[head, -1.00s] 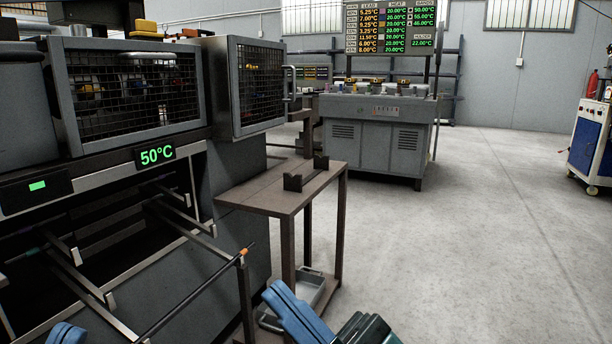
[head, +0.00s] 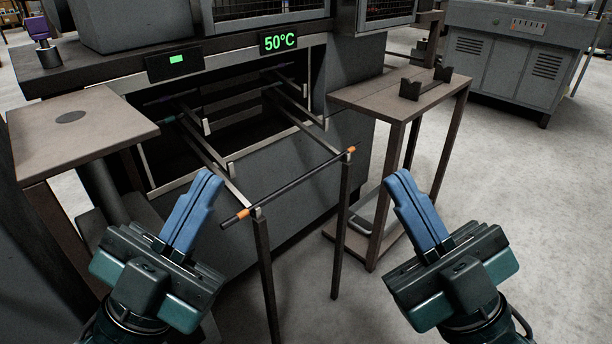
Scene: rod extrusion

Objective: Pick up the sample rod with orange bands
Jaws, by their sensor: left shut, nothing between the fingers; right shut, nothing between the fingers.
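The sample rod (head: 295,185) is dark and thin, with an orange band near each end. It lies across two upright posts in front of the machine, its left end nearer to me. My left gripper (head: 207,185) is shut and empty, a little left of the rod's near end in the picture. My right gripper (head: 402,183) is shut and empty, to the right of the rod's far end. Both grippers appear apart from the rod.
The dark machine (head: 280,160) with a 50°C display (head: 279,43) has an open bay with rails and other rods. A side table (head: 80,125) stands left. A brown stand (head: 385,97) with a dark cradle (head: 425,84) stands right. Floor at right is clear.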

